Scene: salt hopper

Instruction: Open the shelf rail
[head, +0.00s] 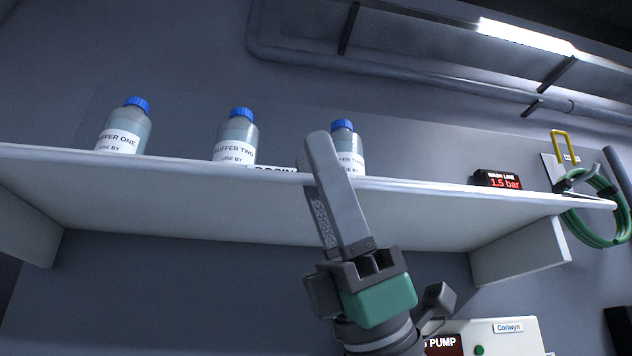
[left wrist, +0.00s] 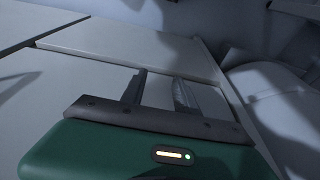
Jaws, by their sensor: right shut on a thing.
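The white shelf (head: 420,190) runs across the head view, with a pale strip along its front edge. I cannot make out a separate shelf rail clearly. My right gripper (head: 322,148) reaches up from below to the shelf's front edge, its fingers rising past the edge. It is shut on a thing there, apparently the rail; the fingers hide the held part. My left gripper (left wrist: 160,90) shows only in the left wrist view, its two fingers apart with nothing between them, over pale flat panels.
Blue-capped bottles stand on the shelf: buffer one (head: 124,128), buffer two (head: 236,137) and a third (head: 349,150) just behind my right gripper. A red display (head: 497,180) reading 1.5 bar and a green coiled hose (head: 597,212) are at right. A pump box (head: 490,338) stands below.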

